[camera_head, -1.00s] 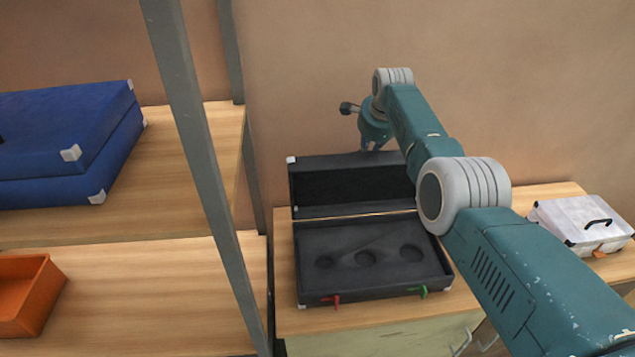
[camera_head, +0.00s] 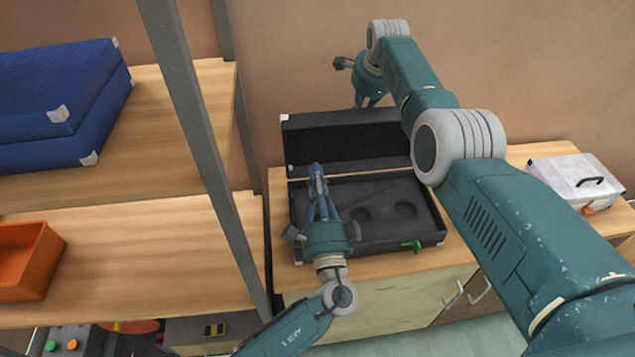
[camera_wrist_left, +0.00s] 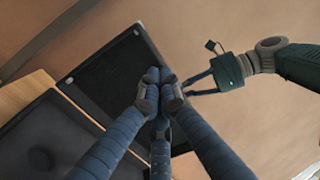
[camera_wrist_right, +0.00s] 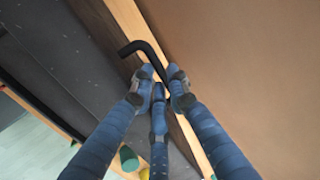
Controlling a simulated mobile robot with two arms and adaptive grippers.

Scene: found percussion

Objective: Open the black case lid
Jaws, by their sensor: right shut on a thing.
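The black case (camera_head: 425,222) sits on the wooden cabinet top. Its lid (camera_head: 345,143) stands raised at the back, inner face toward me, and the base shows round recesses. My right gripper (camera_head: 368,103) is behind the lid's upper edge. In the right wrist view, its fingers (camera_wrist_right: 160,85) are shut on a black bent handle (camera_wrist_right: 143,48) beside the dark lid. My left gripper (camera_head: 317,170) is over the left part of the base, fingertips together and empty. In the left wrist view, its fingertips (camera_wrist_left: 160,82) appear in front of the lid. A green latch (camera_head: 414,246) shows at the case front.
A grey shelf post (camera_head: 200,140) stands left of the case. Shelves beyond it hold a blue case (camera_head: 50,100) and an orange bin (camera_head: 25,265). A white case (camera_head: 575,178) stands at the right on the cabinet top.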

